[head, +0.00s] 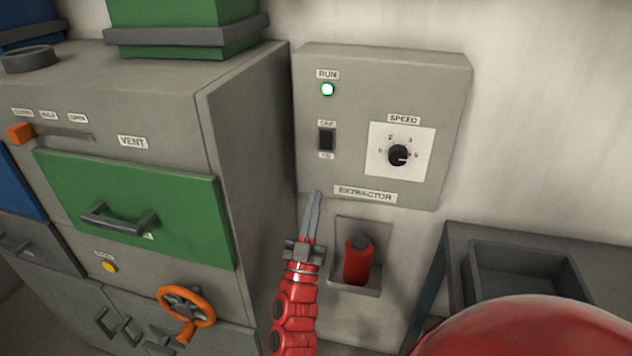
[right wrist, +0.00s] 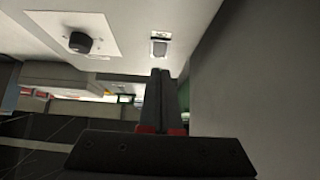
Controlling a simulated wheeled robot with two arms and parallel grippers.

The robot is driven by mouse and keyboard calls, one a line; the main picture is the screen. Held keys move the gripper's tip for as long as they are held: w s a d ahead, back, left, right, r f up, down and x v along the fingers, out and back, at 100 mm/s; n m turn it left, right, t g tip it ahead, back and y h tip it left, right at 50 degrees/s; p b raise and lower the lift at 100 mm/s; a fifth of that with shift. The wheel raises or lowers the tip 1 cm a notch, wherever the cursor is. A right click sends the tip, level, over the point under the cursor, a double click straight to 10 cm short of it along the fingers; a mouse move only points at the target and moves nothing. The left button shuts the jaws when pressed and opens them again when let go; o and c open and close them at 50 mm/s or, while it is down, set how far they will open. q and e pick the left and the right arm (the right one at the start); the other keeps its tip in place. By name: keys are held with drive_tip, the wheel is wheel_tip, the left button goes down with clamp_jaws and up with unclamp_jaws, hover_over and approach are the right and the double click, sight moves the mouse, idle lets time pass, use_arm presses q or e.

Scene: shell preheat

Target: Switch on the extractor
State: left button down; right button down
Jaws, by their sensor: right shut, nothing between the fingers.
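The extractor box (head: 446,110) is a grey panel on the wall at the upper middle of the head view. Its RUN lamp (head: 327,89) glows green. Below the lamp is a small black rocker switch (head: 327,139) with labels above and below it; the switch also shows in the right wrist view (right wrist: 159,47). A black speed knob (head: 398,155) on a white plate is to its right, also seen in the right wrist view (right wrist: 80,42). My right gripper (head: 315,196) is shut and empty, its tips a little below the switch and apart from it. My left gripper is out of view.
A grey cabinet with a green drawer (head: 140,207) and an orange handwheel (head: 187,306) stands close on the left. A red handle (head: 357,261) sits in a recess below the extractor box. A dark tray (head: 530,275) is at the lower right.

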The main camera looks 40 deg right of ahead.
drive_tip(key=v, duration=0.3)
drive_tip(key=shift+f, duration=0.3)
drive_tip(key=shift+s+a, duration=0.1)
